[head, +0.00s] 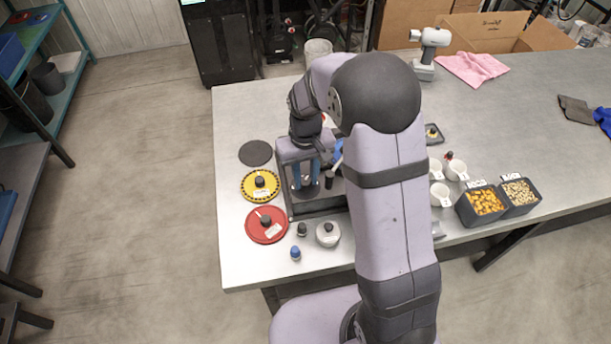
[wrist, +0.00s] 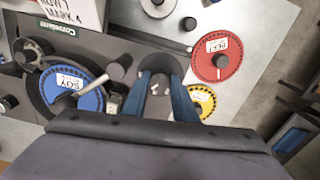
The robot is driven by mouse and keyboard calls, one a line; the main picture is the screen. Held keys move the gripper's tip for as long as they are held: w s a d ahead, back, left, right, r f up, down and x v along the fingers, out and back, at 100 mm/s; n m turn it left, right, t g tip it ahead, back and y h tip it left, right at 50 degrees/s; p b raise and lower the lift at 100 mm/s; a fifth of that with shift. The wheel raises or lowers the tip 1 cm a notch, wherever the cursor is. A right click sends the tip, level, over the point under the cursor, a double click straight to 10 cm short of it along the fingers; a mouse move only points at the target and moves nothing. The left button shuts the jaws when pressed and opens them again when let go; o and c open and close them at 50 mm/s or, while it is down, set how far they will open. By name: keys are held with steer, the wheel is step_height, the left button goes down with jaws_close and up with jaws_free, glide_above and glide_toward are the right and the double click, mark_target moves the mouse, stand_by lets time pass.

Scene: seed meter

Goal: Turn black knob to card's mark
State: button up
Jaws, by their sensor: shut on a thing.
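In the head view my gripper (head: 306,184) points down at the dark seed meter (head: 318,209), its blue fingers close together around a small dark part. In the wrist view the fingers (wrist: 160,79) close on the black knob (wrist: 160,62), which sits on a dark rounded base. The fingers hide much of the knob, and its pointer and scale cannot be read. A white card (wrist: 72,12) with printed lines, apparently ending in "MARK 4", stands at the upper left of the wrist view.
A blue dial (wrist: 72,92) with a pale lever lies left of the fingers in the wrist view. A red disc (head: 267,225) and a yellow disc (head: 250,191) lie beside the meter. Small weights, cups and seed bins (head: 468,214) stand nearby.

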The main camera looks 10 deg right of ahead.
mark_target(305, 181)
steer(key=shift+m, duration=0.3)
stand_by(0.4)
steer(key=o, duration=1)
steer(key=shift+o, duration=0.2)
steer(key=shift+r, duration=0.1)
steer(key=shift+r+b, duration=1.15)
steer(key=shift+r, duration=2.5)
steer(key=s+d+f, duration=0.1)
steer(key=s+f, duration=0.1)
steer(key=s, duration=0.7)
steer(key=s+d+f, duration=0.2)
steer(key=s+f, duration=0.1)
steer(key=s, duration=0.7)
steer(key=shift+d+m, duration=0.3)
steer(key=shift+m, duration=0.1)
